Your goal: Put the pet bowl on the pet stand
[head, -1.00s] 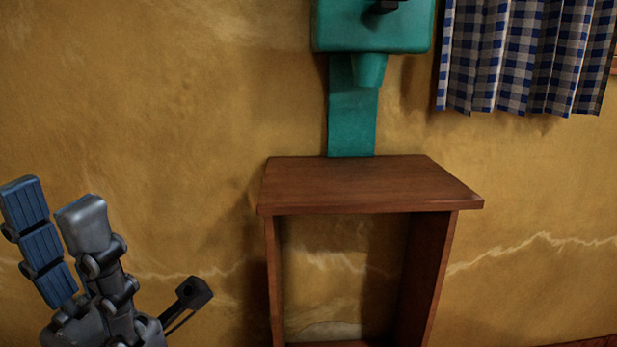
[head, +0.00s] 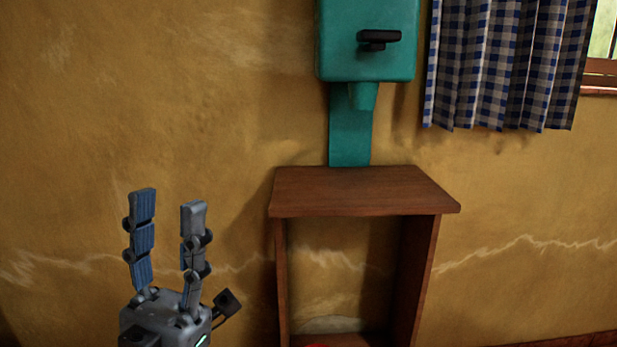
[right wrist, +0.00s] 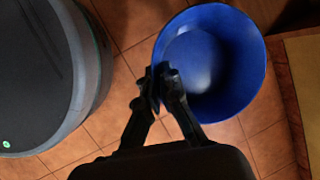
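The pet bowl (right wrist: 215,60) is blue, round and empty, and shows in the right wrist view. My right gripper (right wrist: 160,78) is shut on the bowl's near left rim, and tiled floor shows below the bowl. In the head view, a brown wooden stand (head: 360,190), seemingly the pet stand, has a bare flat top and an open space beneath. My left gripper (head: 168,200) is open and empty, pointing up, left of the stand. The right gripper and bowl are outside the head view.
A teal dispenser (head: 367,45) with a black lever hangs on the wall above the stand's back. A checked curtain (head: 500,65) hangs at the right. My dark base (right wrist: 50,70) is at the left of the wrist view. A wooden edge (right wrist: 290,90) is at its right.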

